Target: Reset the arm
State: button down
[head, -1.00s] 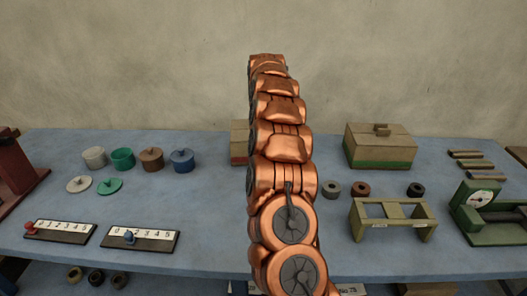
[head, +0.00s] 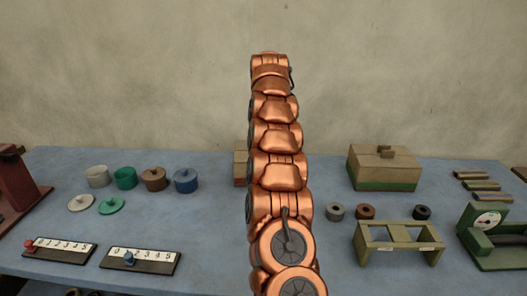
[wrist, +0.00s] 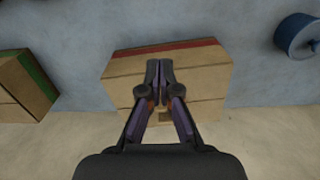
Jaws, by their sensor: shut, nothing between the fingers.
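My copper-coloured arm (head: 277,175) rises nearly straight up through the middle of the head view. My gripper (wrist: 160,62) shows in the wrist view with its two dark fingers together and nothing between them. In that view the fingers overlap a wooden box with a red band (wrist: 205,78); I cannot tell the height between them. In the head view this box (head: 240,165) is mostly hidden behind my arm, and my gripper cannot be made out there.
A green-banded wooden box (head: 383,167), an olive stand (head: 398,243) and a green scale (head: 490,235) are right of my arm. Several pots, such as the blue pot (head: 186,180), and two numbered slider boards (head: 140,261) are left. The blue table (head: 215,225) has bare room between.

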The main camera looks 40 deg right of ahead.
jog(key=shift+r, duration=0.1)
jog(key=s+a+r+n+p, duration=0.15)
jog(key=s+a, duration=0.25)
jog(key=a, duration=0.4)
jog(key=s+a+r+n, duration=0.2)
jog(key=s+a+r, duration=0.15)
jog(key=a, duration=0.45)
jog(key=s+a+r+n+p, duration=0.1)
jog(key=s+a+n, duration=0.1)
jog(key=s+a, duration=0.45)
jog(key=s+a+f+n, duration=0.1)
jog(key=s+a+f, duration=0.1)
jog(key=s, duration=0.7)
jog(key=s+a+f+g+p, duration=0.1)
jog(key=s+a+f, duration=0.2)
jog(key=s, duration=0.6)
jog(key=s+a+f+n, duration=0.1)
jog(key=s+a+f, duration=0.1)
jog(key=s+a, duration=0.4)
jog(key=s, duration=0.3)
jog(key=shift+a+f+n+g, duration=0.15)
jog(key=shift+f+n+g, duration=0.15)
jog(key=shift+n+g, duration=0.1)
